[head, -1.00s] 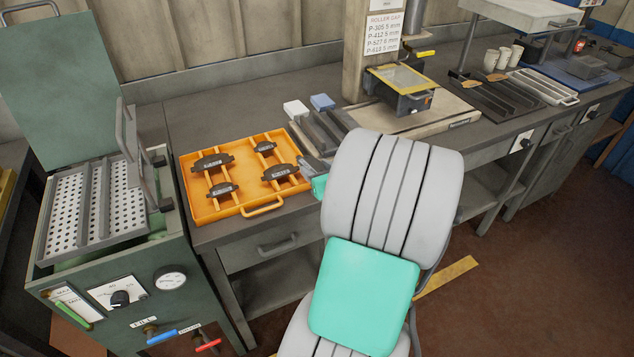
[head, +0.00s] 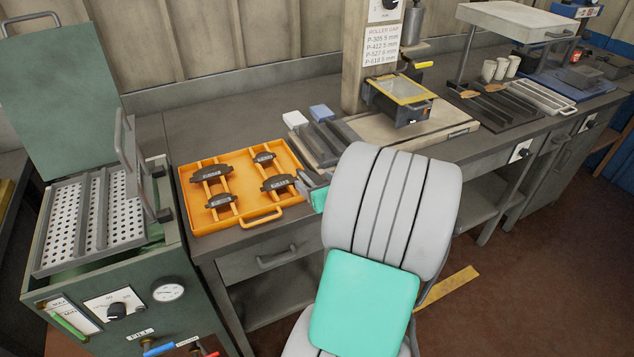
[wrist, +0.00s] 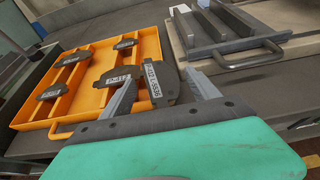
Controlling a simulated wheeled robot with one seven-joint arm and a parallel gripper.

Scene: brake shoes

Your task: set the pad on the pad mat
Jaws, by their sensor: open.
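My gripper (wrist: 162,92) is open, just past the right edge of the orange tray. It also shows in the head view (head: 318,184), partly hidden behind my arm. A dark brake pad (wrist: 160,82) with a white label lies between the two fingers; I cannot tell whether they touch it. Several dark labelled pads lie across the ribs of the orange tray (head: 248,226), among them one (head: 277,183) nearest my gripper.
A grey rack with dark bars (head: 330,143) stands behind my gripper. A roller device (head: 405,98) stands on a pale board right of it. A green machine with a perforated basket (head: 85,225) and raised lid is at left. White cups (head: 500,68) stand at the far right.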

